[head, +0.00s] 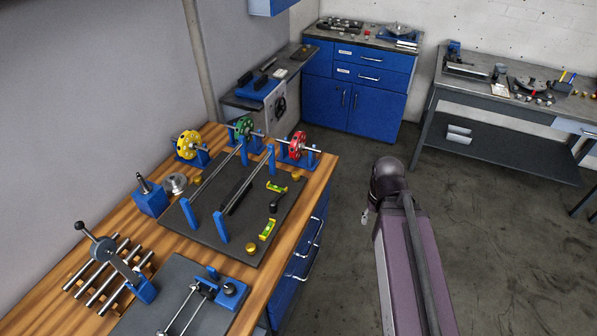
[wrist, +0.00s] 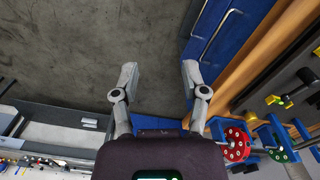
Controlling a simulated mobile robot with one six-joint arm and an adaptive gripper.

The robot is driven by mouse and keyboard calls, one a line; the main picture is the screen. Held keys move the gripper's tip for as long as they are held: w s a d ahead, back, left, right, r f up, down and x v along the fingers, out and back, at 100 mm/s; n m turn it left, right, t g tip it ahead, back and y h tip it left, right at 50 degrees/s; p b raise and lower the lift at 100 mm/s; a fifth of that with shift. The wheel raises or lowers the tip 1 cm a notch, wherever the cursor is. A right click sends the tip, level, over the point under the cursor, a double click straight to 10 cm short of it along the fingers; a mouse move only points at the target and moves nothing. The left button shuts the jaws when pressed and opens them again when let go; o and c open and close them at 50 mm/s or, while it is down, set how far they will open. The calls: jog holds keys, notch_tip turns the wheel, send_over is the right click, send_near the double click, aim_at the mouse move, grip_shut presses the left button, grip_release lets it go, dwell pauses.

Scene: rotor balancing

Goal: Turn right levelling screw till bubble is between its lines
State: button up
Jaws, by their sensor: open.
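The balancing stand's dark base plate (head: 180,215) lies on the wooden bench, with blue posts and two steel rails. One brass levelling screw (head: 296,176) is at the plate's far right corner. Another brass levelling screw (head: 251,248) is at its near corner; I cannot tell which is called right. Two yellow-green bubble levels, one far (head: 276,187) and one near (head: 267,229), lie along the right side; their bubbles are too small to read. My gripper (wrist: 159,72) is open and empty over the floor, beside the bench and away from the screws. In the head view my arm hides most of it.
A black-handled part (head: 275,203) stands between the levels. Yellow (head: 187,144), green (head: 243,128) and red (head: 297,146) rotors stand behind the plate. A lever tool (head: 105,250) is at left. The floor (head: 340,240) right of the bench is clear.

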jog(key=shift+a, duration=0.1)
jog(key=o, duration=0.3)
notch_tip(320, 180, up, 5)
jog(key=m+p, duration=0.4)
jog(key=p, duration=0.1)
send_over(296, 174)
jog(key=shift+f, duration=0.15)
jog(key=shift+f, duration=0.15)
notch_tip(296, 174, down, 14)
jog(key=b, duration=1.4)
jog(key=shift+r, duration=0.25)
